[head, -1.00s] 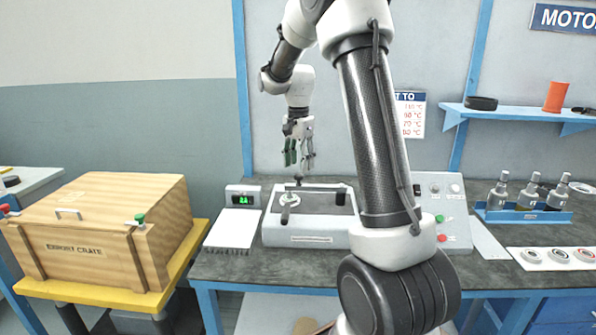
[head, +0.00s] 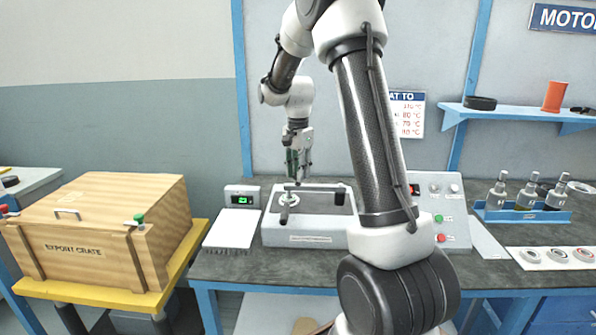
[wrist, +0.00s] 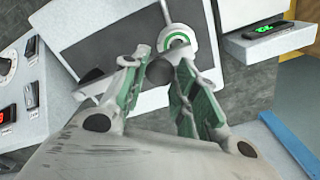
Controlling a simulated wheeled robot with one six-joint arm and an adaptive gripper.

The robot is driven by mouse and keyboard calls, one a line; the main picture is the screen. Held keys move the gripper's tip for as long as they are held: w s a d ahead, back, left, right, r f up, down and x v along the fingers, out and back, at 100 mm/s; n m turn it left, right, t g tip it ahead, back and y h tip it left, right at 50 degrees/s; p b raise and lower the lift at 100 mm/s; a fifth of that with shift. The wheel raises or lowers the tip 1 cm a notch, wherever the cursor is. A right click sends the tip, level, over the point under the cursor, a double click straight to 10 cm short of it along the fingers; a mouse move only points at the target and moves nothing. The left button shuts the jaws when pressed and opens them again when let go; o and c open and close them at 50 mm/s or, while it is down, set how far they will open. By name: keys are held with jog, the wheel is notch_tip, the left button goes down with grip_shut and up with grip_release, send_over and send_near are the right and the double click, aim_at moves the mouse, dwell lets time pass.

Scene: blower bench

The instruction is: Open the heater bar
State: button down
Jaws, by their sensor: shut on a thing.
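My gripper (head: 298,178) points down over the left part of the bar. In the wrist view its green-padded fingers (wrist: 160,75) are closed on a dark round knob (wrist: 160,71) at the bar. Beside the fingers is a white round piece with a green ring (wrist: 177,42). The fingers hide part of the knob and how it joins the bar.
A control panel (head: 447,205) with buttons stands to the right, partly behind my arm. A wooden crate (head: 90,245) stands farther left. Bottles (head: 527,192) stand at the right.

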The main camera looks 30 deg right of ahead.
jog(key=w+d+m, duration=0.2)
jog(key=d+m, duration=0.6)
jog(key=w+d+m, duration=0.2)
jog(key=d+m, duration=0.6)
jog(key=d, duration=0.1)
jog(key=shift+w, duration=0.4)
dwell(0.4)
jog(key=c, duration=1.1)
grip_release()
